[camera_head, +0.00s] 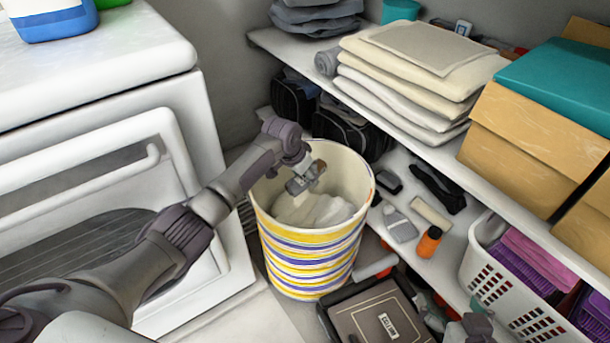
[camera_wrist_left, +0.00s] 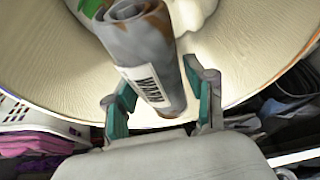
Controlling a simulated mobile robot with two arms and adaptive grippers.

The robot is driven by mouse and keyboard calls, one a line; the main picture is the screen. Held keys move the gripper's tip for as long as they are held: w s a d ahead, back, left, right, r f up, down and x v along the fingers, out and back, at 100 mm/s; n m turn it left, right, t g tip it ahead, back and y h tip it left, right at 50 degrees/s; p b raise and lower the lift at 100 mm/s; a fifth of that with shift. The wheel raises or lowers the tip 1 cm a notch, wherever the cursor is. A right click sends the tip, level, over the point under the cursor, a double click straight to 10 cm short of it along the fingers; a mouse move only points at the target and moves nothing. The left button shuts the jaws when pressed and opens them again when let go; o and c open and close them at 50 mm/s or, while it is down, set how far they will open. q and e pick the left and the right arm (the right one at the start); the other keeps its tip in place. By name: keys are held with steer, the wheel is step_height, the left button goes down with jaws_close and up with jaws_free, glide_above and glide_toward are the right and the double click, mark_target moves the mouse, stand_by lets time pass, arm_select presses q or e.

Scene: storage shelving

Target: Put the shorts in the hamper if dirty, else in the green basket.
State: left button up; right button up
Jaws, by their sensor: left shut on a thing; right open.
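The shorts (camera_head: 301,184) are a grey rolled bundle with a white printed label and brown stains. In the left wrist view the roll (camera_wrist_left: 152,72) lies between the teal finger pads. My left gripper (camera_head: 303,166) is shut on the shorts and holds them inside the mouth of the hamper (camera_head: 308,262), a tall round bin with yellow, white and blue stripes. White cloth (camera_head: 312,209) lies in the hamper below the shorts. My right gripper (camera_head: 480,309) is open at the bottom edge, only partly in view. I see no green basket.
Shelves on the right hold folded towels (camera_head: 415,68), boxes (camera_head: 530,135) and a white basket (camera_head: 489,270) with purple cloth. A dark box (camera_head: 377,315) lies in front of the hamper.

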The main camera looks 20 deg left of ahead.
arm_select(q)
steer(key=o, duration=1.3)
steer(key=shift+o, duration=0.2)
steer(key=v, duration=1.2)
